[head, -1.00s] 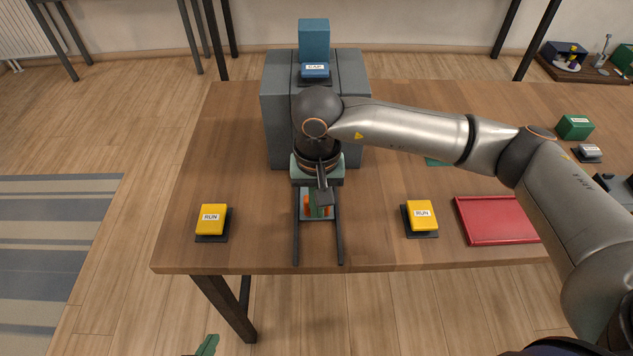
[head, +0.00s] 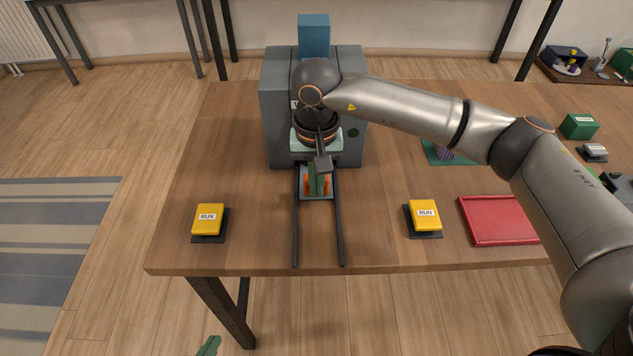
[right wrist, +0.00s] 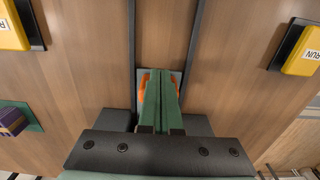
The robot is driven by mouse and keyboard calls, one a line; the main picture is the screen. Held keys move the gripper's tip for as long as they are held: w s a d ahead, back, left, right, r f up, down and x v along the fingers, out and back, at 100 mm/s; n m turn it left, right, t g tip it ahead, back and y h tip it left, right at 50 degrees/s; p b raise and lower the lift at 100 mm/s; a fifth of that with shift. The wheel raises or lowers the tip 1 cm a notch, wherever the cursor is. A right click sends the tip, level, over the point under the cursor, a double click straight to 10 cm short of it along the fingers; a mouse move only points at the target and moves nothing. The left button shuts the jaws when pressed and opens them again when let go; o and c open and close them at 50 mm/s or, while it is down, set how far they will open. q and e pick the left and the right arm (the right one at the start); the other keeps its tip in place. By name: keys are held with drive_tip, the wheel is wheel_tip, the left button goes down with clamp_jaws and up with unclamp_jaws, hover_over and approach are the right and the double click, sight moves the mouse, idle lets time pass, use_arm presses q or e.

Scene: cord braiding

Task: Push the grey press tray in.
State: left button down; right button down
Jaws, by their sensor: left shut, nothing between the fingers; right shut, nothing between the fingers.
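The grey press tray (head: 305,194) sits between two dark rails (head: 296,225) in front of the grey press (head: 280,115), close to the press's front. Orange pieces (head: 308,183) show on the tray on both sides of my fingers. My right gripper (head: 318,188) is shut with nothing held, its green fingers pointing down over the tray. In the right wrist view the shut fingers (right wrist: 160,76) cover the tray's middle; I cannot tell whether they touch it. My left gripper (head: 209,346) shows only as a green fingertip at the bottom edge, away from the table, shut and empty.
Yellow RUN buttons stand left (head: 208,218) and right (head: 425,214) of the rails. A red tray (head: 497,221) lies further right. A purple item (head: 445,154) stands on a green mat behind my right arm. The table between the rails and each button is clear.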

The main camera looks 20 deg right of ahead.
drive_tip(key=shift+w, duration=0.2)
drive_tip(key=shift+w+d, duration=0.1)
drive_tip(key=shift+w, duration=0.25)
drive_tip(key=shift+s+b, duration=0.3)
drive_tip(key=shift+s, duration=0.25)
drive_tip(key=shift+r, duration=0.1)
wheel_tip(320, 180, up, 7)
drive_tip(key=p, duration=0.3)
drive_tip(key=shift+p, duration=0.3)
